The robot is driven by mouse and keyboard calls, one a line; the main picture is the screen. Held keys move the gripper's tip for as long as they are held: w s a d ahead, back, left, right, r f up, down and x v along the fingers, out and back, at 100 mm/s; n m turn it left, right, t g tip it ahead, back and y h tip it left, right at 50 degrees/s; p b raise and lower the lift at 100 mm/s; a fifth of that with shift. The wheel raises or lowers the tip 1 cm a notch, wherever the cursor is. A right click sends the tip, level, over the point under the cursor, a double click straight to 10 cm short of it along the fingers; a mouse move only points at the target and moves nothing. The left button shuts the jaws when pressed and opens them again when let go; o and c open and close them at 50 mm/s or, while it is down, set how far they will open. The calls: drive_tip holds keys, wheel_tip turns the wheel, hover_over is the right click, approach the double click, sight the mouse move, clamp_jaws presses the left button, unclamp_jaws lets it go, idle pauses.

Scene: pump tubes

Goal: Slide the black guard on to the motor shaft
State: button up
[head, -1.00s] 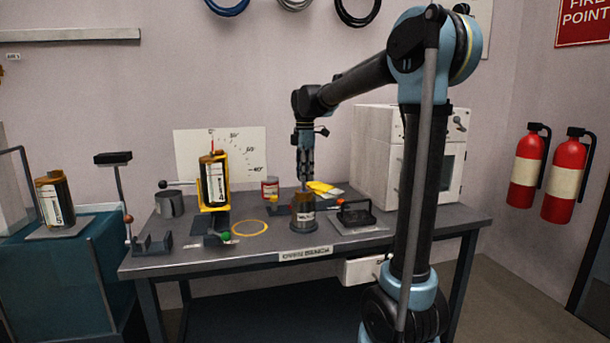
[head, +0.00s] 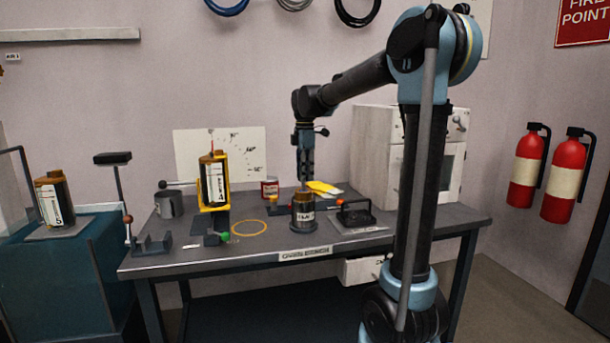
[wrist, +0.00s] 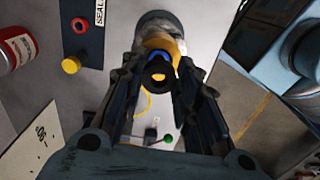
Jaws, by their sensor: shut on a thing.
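My gripper (head: 305,183) points straight down over a short can-shaped unit with a brown top (head: 303,213), which I take for the motor, on the bench. In the wrist view my gripper (wrist: 158,80) is shut on a small black ring-shaped part, the black guard (wrist: 158,66). An orange spot shows in the ring's opening and a blue band shows behind it. The motor's orange-brown top (wrist: 176,46) lies beyond the guard. The shaft is not clearly seen, and I cannot tell whether the guard is around it.
The dark bench (head: 262,259) also carries a brown canister in a yellow cradle (head: 215,183), a red-labelled tin (head: 270,188), a black-handled block (head: 356,212) just right of the motor, and a white cabinet (head: 376,150) behind. A yellow ring (head: 249,234) lies at the front.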

drive_tip(key=shift+f, duration=1.3)
drive_tip(key=o, duration=0.9)
drive_tip(key=shift+r, duration=0.15)
wheel_tip(320, 180, up, 12)
drive_tip(key=shift+w+f, duration=0.1)
drive_tip(key=shift+f, duration=0.05)
idle(0.6)
drive_tip(key=s+d+f+m+t, duration=0.1)
drive_tip(key=s+d+f+m, duration=0.7)
drive_tip(key=s, duration=0.4)
drive_tip(key=s+d+f+m+t, duration=0.1)
drive_tip(key=s+d+f+m, duration=0.6)
drive_tip(key=s+d+f, duration=0.35)
drive_tip(key=s+d+f+m, duration=0.1)
drive_tip(key=s+f+m, duration=0.1)
drive_tip(key=s+f, duration=0.1)
drive_tip(key=s+f+m, duration=0.2)
drive_tip(key=s+f, duration=0.1)
drive_tip(key=f, duration=0.2)
drive_tip(key=s+d+f+m, duration=0.1)
drive_tip(key=s+f+m, duration=0.1)
drive_tip(key=s+f, duration=0.1)
drive_tip(key=shift+s+d+f, duration=0.25)
drive_tip(key=shift+d+f, duration=0.05)
drive_tip(key=shift+f, duration=0.25)
